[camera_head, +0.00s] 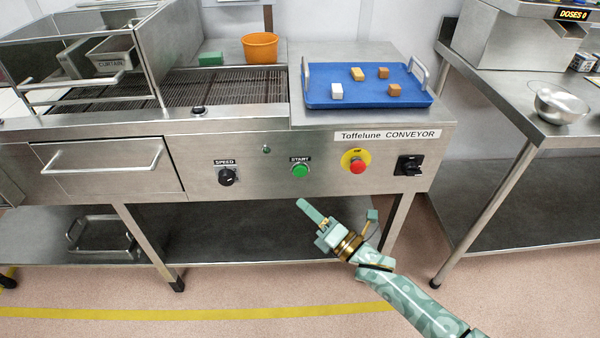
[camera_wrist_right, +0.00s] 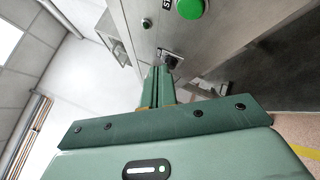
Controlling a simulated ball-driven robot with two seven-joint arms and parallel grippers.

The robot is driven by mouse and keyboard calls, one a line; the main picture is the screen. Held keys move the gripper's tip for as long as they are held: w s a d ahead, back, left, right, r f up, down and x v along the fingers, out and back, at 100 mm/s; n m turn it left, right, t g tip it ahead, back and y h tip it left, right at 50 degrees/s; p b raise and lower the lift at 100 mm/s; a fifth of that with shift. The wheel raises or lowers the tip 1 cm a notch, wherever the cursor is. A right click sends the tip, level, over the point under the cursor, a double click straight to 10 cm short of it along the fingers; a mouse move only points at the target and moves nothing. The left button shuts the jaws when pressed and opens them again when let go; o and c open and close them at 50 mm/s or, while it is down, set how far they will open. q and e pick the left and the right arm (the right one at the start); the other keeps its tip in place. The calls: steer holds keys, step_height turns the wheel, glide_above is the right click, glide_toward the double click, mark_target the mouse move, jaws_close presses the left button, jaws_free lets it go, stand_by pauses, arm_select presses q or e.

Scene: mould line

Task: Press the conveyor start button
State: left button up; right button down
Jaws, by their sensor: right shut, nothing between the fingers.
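The green start button (camera_head: 300,171) sits on the steel front panel of the conveyor (camera_head: 260,140), under a START label. It also shows at the top of the right wrist view (camera_wrist_right: 190,8). My right gripper (camera_head: 302,204) is below the button in the head view, pointing up and left, apart from it. In the right wrist view its two fingers (camera_wrist_right: 158,85) are closed together with nothing between them. The button is uncovered in both views. My left gripper is in neither view.
On the same panel are a black speed knob (camera_head: 227,176), a red stop button (camera_head: 357,166) on yellow and a black rotary switch (camera_head: 409,165). A blue tray (camera_head: 330,101) with several small blocks lies above. A steel table (camera_head: 520,115) stands at right.

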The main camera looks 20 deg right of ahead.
mark_target(300, 171)
arm_select(q)
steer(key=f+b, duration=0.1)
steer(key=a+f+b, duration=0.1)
steer(key=b, duration=0.1)
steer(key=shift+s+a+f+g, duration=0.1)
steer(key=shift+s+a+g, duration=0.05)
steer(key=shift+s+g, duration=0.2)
arm_select(e)
steer(key=w, duration=0.2)
steer(key=w+d, duration=0.1)
steer(key=w, duration=0.1)
steer(key=w+d, duration=0.1)
steer(key=w, duration=0.2)
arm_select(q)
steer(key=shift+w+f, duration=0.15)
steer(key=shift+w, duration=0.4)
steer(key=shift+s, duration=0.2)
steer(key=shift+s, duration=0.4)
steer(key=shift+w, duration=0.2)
arm_select(e)
steer(key=shift+w, duration=0.1)
